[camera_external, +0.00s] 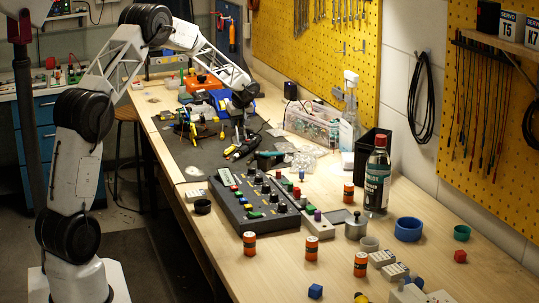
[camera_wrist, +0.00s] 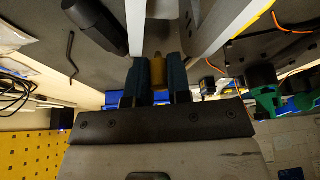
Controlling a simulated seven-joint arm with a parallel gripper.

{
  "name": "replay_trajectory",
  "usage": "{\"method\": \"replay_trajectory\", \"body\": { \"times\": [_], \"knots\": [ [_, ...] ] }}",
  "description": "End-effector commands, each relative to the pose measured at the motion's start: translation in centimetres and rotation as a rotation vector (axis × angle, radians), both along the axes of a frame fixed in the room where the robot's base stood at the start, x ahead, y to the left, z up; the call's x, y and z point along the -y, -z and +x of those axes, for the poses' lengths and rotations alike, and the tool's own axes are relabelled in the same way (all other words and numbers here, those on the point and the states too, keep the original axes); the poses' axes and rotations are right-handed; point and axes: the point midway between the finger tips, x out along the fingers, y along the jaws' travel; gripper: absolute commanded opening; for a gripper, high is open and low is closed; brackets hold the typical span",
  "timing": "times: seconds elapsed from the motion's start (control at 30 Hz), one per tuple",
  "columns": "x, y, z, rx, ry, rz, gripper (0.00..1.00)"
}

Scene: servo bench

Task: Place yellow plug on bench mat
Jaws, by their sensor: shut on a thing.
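My gripper (camera_external: 240,122) hangs over the dark bench mat (camera_external: 205,154) in the external view, near its right-hand part. In the wrist view the two dark blue fingers of my gripper (camera_wrist: 159,80) are closed on a small yellow-brown piece, the yellow plug (camera_wrist: 158,66). The plug sits between the fingertips, and its lower part is hidden by them. In the external view I cannot make out the plug clearly. How far the gripper is above the mat is hard to tell.
Tools and a clear bin (camera_external: 312,126) lie around the mat. A button panel (camera_external: 255,201) stands at its front edge. The wrist view shows a bent rod (camera_wrist: 72,48) and orange cable (camera_wrist: 268,14).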

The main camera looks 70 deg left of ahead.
Motion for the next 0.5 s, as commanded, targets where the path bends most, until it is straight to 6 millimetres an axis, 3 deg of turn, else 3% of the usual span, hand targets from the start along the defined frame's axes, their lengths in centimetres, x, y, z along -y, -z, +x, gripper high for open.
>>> {"method": "replay_trajectory", "body": {
  "times": [0.17,0.5],
  "knots": [
    [0.0,1.6,0.0,0.000,0.000,0.000,0.00],
    [0.0,1.7,0.0,0.000,0.000,0.000,0.00]
  ]
}}
